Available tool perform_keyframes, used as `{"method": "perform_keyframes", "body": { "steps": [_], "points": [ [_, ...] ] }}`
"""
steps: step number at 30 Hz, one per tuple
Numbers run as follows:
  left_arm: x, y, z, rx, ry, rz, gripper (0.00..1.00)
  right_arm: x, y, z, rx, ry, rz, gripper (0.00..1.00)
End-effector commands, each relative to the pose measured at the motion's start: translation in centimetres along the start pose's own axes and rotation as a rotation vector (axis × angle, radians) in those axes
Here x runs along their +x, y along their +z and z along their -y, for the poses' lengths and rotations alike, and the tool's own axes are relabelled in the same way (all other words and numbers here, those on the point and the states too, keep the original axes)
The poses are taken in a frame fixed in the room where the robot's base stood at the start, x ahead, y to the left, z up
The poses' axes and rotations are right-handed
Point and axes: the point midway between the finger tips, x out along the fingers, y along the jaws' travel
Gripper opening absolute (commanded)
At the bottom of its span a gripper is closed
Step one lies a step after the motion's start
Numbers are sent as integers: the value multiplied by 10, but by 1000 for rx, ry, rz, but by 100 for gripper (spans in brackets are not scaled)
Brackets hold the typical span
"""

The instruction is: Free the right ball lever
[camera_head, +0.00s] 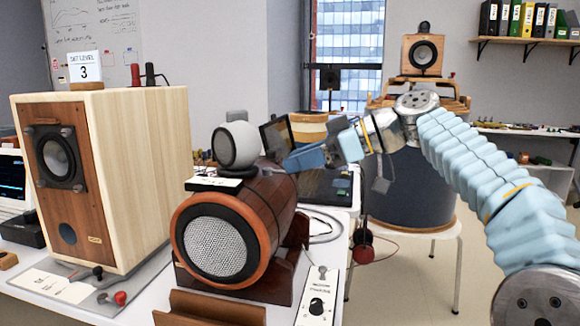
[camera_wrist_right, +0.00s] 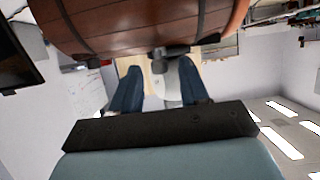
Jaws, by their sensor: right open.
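A white ball speaker (camera_head: 236,145) with a dark grille sits on top of the brown barrel speaker (camera_head: 283,208). In the right wrist view the barrel speaker (camera_wrist_right: 110,22) fills the top, and the white ball speaker (camera_wrist_right: 172,88) shows beyond my fingers. A small dark lever-like part (camera_wrist_right: 172,57) lies at the barrel's edge, near the ball; I cannot tell for sure that it is the right ball lever. My right gripper (camera_head: 288,162) is open, just right of the ball speaker. Its blue fingers (camera_wrist_right: 160,70) stand apart, with the dark part ahead between their tips. My left gripper is out of view.
A pale wooden box speaker (camera_head: 125,165) stands at left, with a red-knobbed lever (camera_head: 120,297) in front. A dark screen (camera_head: 276,138) stands close behind the right gripper. A control plate with a black knob (camera_head: 316,306) lies right of the barrel.

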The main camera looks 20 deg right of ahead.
Motion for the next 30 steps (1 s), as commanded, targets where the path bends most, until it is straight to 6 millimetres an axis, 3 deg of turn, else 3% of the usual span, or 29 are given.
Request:
{"method": "perform_keyframes", "body": {
  "steps": [6, 15, 24, 30],
  "points": [
    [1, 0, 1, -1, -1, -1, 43, 22, 0, 0, 0, 0, 0, 45],
    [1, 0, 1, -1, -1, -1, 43, 25, 0, 0, 0, 1, 0, 45],
    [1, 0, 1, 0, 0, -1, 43, 24, 0, 0, 0, 1, 0, 0],
    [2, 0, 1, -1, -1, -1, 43, 24, 0, 0, 2, 6, 0, 0]
  ]
}}
